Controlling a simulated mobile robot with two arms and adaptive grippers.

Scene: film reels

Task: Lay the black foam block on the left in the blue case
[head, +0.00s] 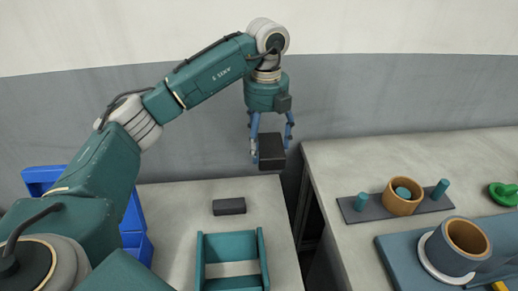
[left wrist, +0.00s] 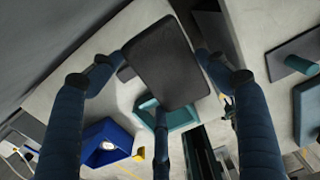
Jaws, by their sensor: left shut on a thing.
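My left gripper (head: 271,143) is shut on a black foam block (head: 272,155) and holds it up in the air, above and beyond the table's far right corner. In the left wrist view the block (left wrist: 165,62) sits between the blue fingers. Another dark block (head: 229,206) lies on the table behind the teal tray. The blue case (head: 135,243) stands at the left, largely hidden by my left arm. It also shows in the left wrist view (left wrist: 88,131), with a pale round thing inside. My right gripper is out of view.
An open teal tray (head: 232,283) stands at the table's front. A gap separates this table from the right one. The right table holds a dark pegged plate (head: 370,207), a tan ring (head: 401,197), a large cup-like reel (head: 458,245) and a green item (head: 503,193).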

